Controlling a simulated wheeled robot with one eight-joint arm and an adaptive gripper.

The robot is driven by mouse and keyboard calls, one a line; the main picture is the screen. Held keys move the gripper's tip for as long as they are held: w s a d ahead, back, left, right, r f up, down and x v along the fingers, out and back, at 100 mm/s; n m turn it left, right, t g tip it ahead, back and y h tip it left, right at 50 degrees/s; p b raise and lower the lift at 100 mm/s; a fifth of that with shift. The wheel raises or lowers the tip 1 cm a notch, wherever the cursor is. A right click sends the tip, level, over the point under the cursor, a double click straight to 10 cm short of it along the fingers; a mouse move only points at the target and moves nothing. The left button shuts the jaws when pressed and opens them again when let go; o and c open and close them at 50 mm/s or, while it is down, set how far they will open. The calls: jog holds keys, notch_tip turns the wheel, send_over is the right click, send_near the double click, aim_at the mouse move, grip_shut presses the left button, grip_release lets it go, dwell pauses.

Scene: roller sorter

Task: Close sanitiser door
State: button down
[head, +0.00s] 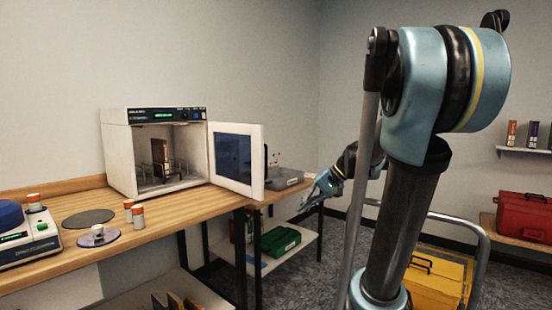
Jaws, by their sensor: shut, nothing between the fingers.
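The white sanitiser (118,160) stands on the wooden bench, its front open to the room. Its door (259,160), white-framed with a dark blue window, is hinged on the right side and swung wide open past the bench front. A brown upright item (160,158) stands in a wire rack inside the sanitiser. My gripper (306,207) is shut and empty, to the right of the door and a little lower, apart from it in the picture. The distance between them in depth is hard to tell.
The wooden bench (165,218) holds small orange-and-white containers (138,216), a grey disc (88,217) and a device with a green display (30,238) at left. A grey box (284,180) sits behind the door. A yellow case (435,280) and red toolbox (524,217) are at right.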

jog(key=w+d+r+y, duration=0.1)
jog(key=w+r+y, duration=0.25)
jog(key=w, duration=0.45)
jog(key=w+d+r+t+y, duration=0.1)
jog(key=w+r+y, duration=0.3)
jog(key=w, duration=0.5)
jog(key=w+d+r+y, duration=0.1)
jog(key=w+r+y, duration=0.1)
jog(key=w+r, duration=0.5)
jog(key=a+f, duration=0.1)
jog(key=a, duration=1.2)
jog(key=shift+f, duration=0.2)
jog(key=shift+a, duration=0.1)
